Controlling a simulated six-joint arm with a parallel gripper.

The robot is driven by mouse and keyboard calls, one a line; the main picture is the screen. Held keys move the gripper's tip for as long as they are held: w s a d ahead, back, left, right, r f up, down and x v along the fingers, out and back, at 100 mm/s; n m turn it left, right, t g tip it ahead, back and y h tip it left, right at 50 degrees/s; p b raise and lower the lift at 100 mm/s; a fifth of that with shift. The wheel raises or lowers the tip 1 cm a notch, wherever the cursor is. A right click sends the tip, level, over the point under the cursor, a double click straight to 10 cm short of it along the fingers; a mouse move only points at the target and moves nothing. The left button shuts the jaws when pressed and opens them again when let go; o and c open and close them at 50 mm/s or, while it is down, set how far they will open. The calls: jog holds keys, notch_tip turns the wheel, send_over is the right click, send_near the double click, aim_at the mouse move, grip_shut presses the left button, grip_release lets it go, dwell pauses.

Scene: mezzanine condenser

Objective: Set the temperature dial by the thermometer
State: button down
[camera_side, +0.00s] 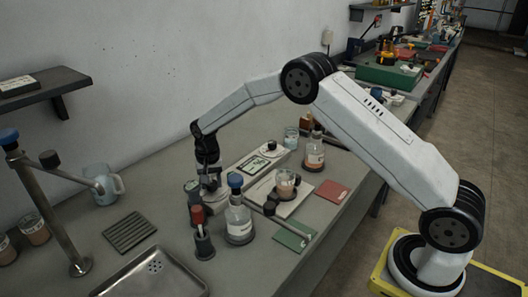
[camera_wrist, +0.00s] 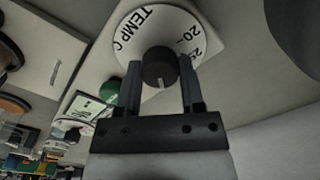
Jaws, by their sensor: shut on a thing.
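A white round dial (camera_wrist: 128,48) marked "TEMP C", with 20 and part of another number showing, fills the top of the wrist view. Its black knob (camera_wrist: 159,66) has a pale pointer line towards the bottom of the picture. My gripper (camera_wrist: 160,72) is shut on the knob, one finger on each side. In the side view my gripper (camera_side: 209,182) points down at the near left end of a pale panel (camera_side: 236,176); the dial is mostly hidden there. A greenish display (camera_side: 252,165) sits on the panel, too small to read. I cannot make out which thing is the thermometer.
A beaker (camera_side: 286,184) stands on a white plate. The sink (camera_side: 150,277) is front left.

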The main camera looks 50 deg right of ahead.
dwell(0.4)
jog(key=shift+c, duration=1.1)
grip_release()
jog(key=shift+r, duration=0.15)
jog(key=shift+r, duration=3.8)
jog(key=shift+f, duration=0.15)
jog(key=shift+f, duration=3.8)
jog(key=shift+r, duration=0.15)
